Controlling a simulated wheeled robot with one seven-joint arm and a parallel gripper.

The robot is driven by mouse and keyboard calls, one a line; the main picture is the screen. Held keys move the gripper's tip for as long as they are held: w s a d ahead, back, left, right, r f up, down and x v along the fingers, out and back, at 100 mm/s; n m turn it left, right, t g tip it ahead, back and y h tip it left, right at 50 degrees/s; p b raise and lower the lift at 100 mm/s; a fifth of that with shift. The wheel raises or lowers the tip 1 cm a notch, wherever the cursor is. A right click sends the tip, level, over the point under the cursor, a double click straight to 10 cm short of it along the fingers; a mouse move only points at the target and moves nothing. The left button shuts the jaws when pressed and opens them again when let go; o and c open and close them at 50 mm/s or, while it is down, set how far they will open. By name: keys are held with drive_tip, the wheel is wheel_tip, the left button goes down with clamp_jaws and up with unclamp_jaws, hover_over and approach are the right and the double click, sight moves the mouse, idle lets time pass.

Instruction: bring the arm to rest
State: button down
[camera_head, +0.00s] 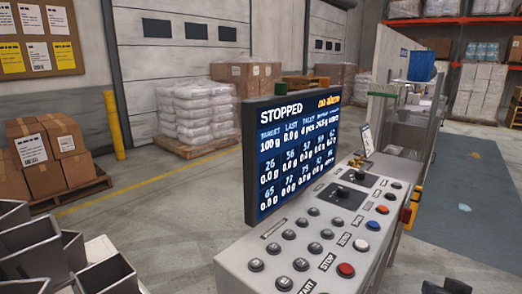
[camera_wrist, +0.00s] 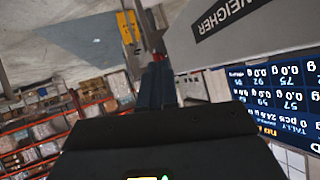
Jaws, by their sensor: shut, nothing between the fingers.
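My gripper (camera_wrist: 154,72) shows in the wrist view, above the broad dark wrist housing. Its fingers are together with nothing between them. Behind it the wrist view is turned over, with part of a grey weigher housing (camera_wrist: 235,25) at the upper right and its lit screen (camera_wrist: 275,92) at the right. The gripper seems clear of both, though the gap is hard to judge. In the head view a small dark part at the bottom right edge may be mine; I cannot tell the gripper there.
The control panel (camera_head: 318,235) with buttons stands close in front, its screen (camera_head: 300,145) reading STOPPED. Grey metal bins (camera_head: 45,250) are at the lower left. Boxes on a pallet (camera_head: 45,155) and stacked white sacks (camera_head: 200,115) stand behind. Open floor (camera_head: 165,215) lies between.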

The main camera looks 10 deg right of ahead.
drive_tip(key=s+a+f+n+t+y, duration=0.1)
drive_tip(key=s+a+f+n, duration=0.15)
drive_tip(key=s, duration=0.25)
drive_tip(key=s+a+f+n+t, duration=0.1)
drive_tip(key=s+a, duration=0.3)
drive_tip(key=s, duration=0.1)
drive_tip(key=s+a+r+n+t+y, duration=0.1)
drive_tip(key=s+a+r, duration=0.3)
drive_tip(key=s+a, duration=0.4)
drive_tip(key=s+a+r+n+t+y, duration=0.1)
drive_tip(key=s+a, duration=0.6)
drive_tip(key=s, duration=0.8)
wheel_tip(320, 180, up, 3)
drive_tip(key=shift+s+a+f+n+y+b, duration=0.1)
drive_tip(key=shift+s+a+n+y+b, duration=0.3)
drive_tip(key=shift+n+y, duration=0.6)
drive_tip(key=shift+w, duration=0.1)
